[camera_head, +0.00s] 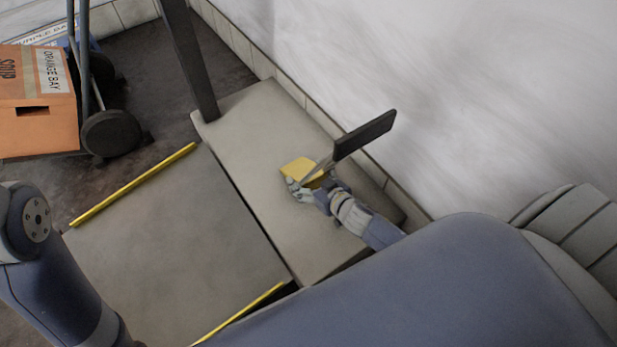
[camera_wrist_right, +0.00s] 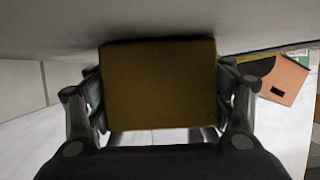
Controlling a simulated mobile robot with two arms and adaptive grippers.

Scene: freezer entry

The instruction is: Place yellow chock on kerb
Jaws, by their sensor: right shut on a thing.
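The yellow chock (camera_head: 299,168) is in my right gripper (camera_head: 307,184), over the pale grey kerb (camera_head: 258,125) beside the wall. In the right wrist view the chock (camera_wrist_right: 160,85) fills the space between the two fingers, which press on its sides. Its far edge is close to the grey surface (camera_wrist_right: 50,25); I cannot tell whether it touches. My left arm shows at the left edge of the head view, but its gripper is not in view.
A dark post (camera_head: 188,60) stands at the kerb's far end. A dark flat panel on a stem (camera_head: 365,135) rises close beside my right gripper. A grey ramp plate (camera_head: 165,240) with yellow edges lies left of the kerb. An orange box (camera_head: 35,115) sits on a wheeled trolley (camera_head: 110,133).

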